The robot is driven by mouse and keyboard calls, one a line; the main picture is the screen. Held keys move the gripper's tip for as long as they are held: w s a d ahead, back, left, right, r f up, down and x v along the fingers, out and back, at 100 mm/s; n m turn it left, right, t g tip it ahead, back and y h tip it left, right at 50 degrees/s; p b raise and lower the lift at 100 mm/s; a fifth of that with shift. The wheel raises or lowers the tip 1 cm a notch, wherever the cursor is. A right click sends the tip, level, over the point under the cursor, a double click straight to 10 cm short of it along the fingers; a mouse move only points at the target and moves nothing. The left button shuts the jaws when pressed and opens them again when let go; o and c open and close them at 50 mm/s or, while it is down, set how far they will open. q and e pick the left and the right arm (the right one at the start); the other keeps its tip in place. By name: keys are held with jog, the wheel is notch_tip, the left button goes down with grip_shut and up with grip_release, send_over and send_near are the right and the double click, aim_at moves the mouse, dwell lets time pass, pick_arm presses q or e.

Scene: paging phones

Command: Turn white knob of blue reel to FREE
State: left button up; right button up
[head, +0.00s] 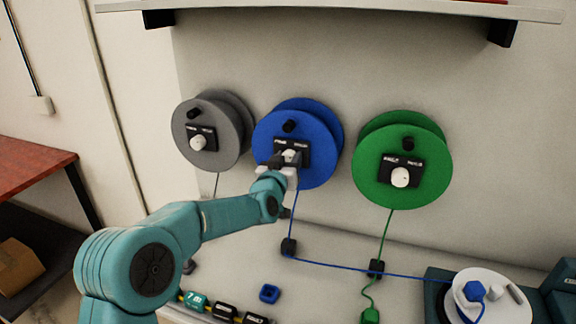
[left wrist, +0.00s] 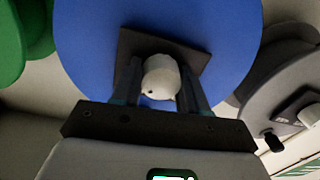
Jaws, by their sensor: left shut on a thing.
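The blue reel (head: 325,130) hangs on the wall between a grey reel and a green reel. Its black plate carries a white knob (head: 291,155); the plate's two small labels are too blurred to read. My left gripper (head: 285,160) is at this knob and hides part of it. In the left wrist view the white knob (left wrist: 160,77) sits between the two fingers of my left gripper (left wrist: 157,88), which is shut on it. The blue reel (left wrist: 90,45) fills the wrist view behind it. My right gripper is not in view.
The grey reel (head: 238,130) is at left and the green reel (head: 430,185) at right, each with a white knob. A blue cord runs from the blue reel to a white round base (head: 500,300) at lower right. A shelf (head: 330,8) juts out above.

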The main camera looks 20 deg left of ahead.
pick_arm(q)
jog(key=n+b, duration=0.5)
jog(key=b, duration=0.1)
jog(key=shift+a, duration=0.15)
jog(key=shift+n+b, duration=0.65)
jog(key=shift+n, duration=0.35)
jog(key=n+b, duration=0.2)
jog(key=n, duration=0.2)
jog(key=shift+a+b, duration=0.1)
jog(key=shift+b, duration=0.2)
jog(key=n+b, duration=0.1)
jog(key=n, duration=0.4)
jog(key=shift+h+b, duration=0.3)
jog(key=shift+b, duration=0.05)
